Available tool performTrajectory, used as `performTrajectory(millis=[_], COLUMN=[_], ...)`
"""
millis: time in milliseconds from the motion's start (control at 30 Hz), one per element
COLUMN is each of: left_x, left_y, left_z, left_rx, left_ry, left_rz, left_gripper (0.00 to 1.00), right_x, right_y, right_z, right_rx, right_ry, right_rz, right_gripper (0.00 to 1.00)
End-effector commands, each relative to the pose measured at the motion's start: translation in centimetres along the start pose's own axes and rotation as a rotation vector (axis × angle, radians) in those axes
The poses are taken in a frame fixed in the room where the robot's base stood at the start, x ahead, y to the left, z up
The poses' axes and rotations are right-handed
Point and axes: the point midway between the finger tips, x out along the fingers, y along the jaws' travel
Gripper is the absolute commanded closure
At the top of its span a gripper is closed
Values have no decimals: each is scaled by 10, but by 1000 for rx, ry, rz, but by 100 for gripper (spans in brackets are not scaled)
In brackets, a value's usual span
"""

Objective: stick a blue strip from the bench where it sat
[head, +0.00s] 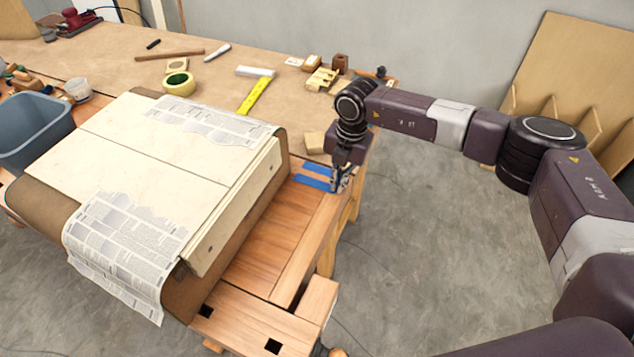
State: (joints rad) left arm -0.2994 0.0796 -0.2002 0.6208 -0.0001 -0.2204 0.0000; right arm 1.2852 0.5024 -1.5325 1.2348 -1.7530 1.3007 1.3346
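Two blue strips lie side by side on the wooden bench (262,247), right of the press-like wooden stack: a far blue strip (314,168) and a near blue strip (308,181). My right gripper (341,186) points down at the right ends of the strips, near the bench's right edge. Its fingers are small and dark here, and they cover the strip ends. I cannot tell whether they touch or hold a strip. My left gripper is not in view.
A pale wooden panel stack (180,143) with newspaper sheets (125,240) fills the bench's left. A grey bin (36,128) stands at left. The floor at right is clear.

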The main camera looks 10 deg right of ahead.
Motion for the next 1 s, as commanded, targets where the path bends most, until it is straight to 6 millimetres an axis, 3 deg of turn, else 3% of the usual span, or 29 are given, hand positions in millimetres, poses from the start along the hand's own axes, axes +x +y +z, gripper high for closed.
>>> performTrajectory(millis=[800,1000], left_x=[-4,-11], left_y=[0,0], left_z=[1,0], left_rx=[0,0], left_ry=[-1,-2], left_rz=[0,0], left_gripper=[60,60], right_x=[-6,-15], right_y=[0,1], right_z=[0,0], right_rx=[0,0], right_ry=[0,0], right_rz=[-2,-1], right_gripper=[100,100])
